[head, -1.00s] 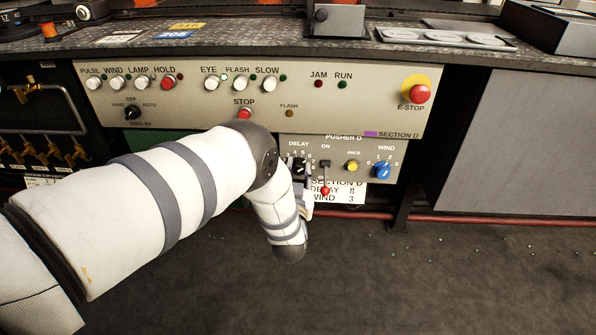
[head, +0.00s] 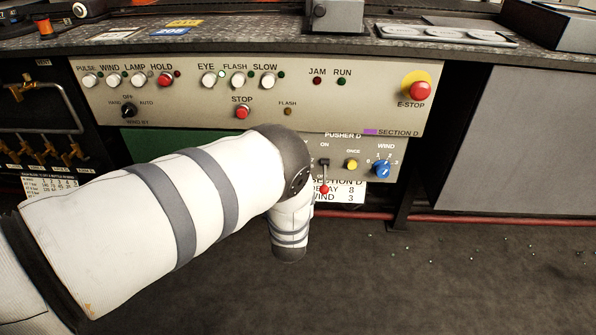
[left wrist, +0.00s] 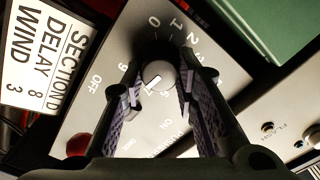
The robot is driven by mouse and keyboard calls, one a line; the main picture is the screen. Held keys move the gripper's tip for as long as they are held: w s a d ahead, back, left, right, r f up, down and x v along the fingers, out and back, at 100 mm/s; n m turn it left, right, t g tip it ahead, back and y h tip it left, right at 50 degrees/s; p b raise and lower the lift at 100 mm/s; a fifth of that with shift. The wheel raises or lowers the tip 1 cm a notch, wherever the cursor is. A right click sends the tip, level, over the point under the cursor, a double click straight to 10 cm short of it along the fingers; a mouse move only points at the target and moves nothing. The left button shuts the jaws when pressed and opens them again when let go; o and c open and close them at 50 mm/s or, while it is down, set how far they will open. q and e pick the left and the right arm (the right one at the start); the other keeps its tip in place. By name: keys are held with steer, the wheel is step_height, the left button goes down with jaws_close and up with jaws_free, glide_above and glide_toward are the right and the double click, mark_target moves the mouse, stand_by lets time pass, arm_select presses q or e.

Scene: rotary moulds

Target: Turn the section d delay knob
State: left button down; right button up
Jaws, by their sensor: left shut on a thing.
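The section d delay knob (left wrist: 156,73) is dark with a white pointer mark, on a grey panel with numbers around it. In the left wrist view the pointer slants toward the lower left; the number there is partly hidden. The fingers of my left gripper (left wrist: 160,86) lie on either side of the knob and are shut on it. In the head view my left forearm hides the knob and the gripper. A card reading section D, delay 8, wind 3 (head: 349,190) hangs below the panel and shows in the left wrist view (left wrist: 45,55). My right gripper is not in view.
Above are a row of push buttons, a red stop button (head: 242,112) and the E-stop (head: 420,91). The floor in front is open.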

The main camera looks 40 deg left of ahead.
arm_select(q)
steer(key=shift+f+m, duration=0.1)
steer(key=shift+m, duration=0.5)
steer(key=c, duration=1.3)
jaws_free()
steer(key=v, duration=1.2)
steer(key=shift+s, duration=0.1)
steer(key=shift+a, duration=0.1)
